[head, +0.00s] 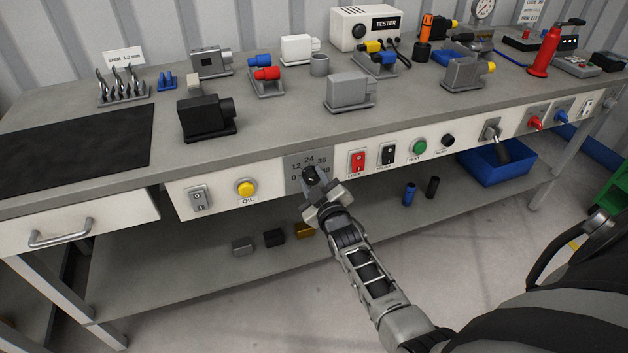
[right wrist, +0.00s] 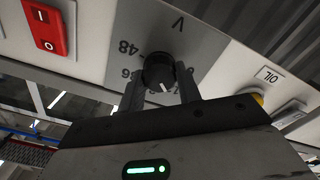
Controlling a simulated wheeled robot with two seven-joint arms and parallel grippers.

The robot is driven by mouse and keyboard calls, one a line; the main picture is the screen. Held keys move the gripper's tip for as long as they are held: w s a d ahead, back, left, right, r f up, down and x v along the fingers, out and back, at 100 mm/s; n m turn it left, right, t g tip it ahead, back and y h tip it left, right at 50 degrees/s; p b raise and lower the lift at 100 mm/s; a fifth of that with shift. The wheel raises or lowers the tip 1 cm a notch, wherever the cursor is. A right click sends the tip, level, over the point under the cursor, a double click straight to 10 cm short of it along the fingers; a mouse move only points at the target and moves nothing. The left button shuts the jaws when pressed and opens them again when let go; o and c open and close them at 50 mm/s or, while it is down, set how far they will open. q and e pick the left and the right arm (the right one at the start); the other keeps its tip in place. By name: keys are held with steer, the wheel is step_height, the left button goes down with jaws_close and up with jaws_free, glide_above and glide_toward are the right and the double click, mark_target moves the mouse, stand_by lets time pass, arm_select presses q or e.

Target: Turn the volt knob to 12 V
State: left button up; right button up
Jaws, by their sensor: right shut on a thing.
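The volt knob (head: 310,172) is a round black knob on a grey dial plate (head: 294,163) on the bench's front panel. The plate shows 0, 12, 24, 36 and 48. My right gripper (head: 312,181) is shut on the knob, a finger on each side. In the right wrist view the knob (right wrist: 158,69) sits between the fingers of my right gripper (right wrist: 160,90), with the plate upside down. The knob's white line points down and slightly right there, towards numbers partly hidden by the gripper. I cannot tell its exact setting. My left gripper is out of view.
A yellow OIL button (head: 246,188) is left of the dial; a red rocker switch (head: 357,163) and a black one (head: 388,154) are right of it. The bench top (head: 280,125) above holds several parts. A lower shelf (head: 200,270) runs below.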

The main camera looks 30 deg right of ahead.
stand_by(0.5)
steer(key=o, duration=1)
steer(key=shift+c, duration=0.2)
steer(key=p+v, duration=0.1)
steer(key=v, duration=0.6)
steer(key=shift+s, duration=0.3)
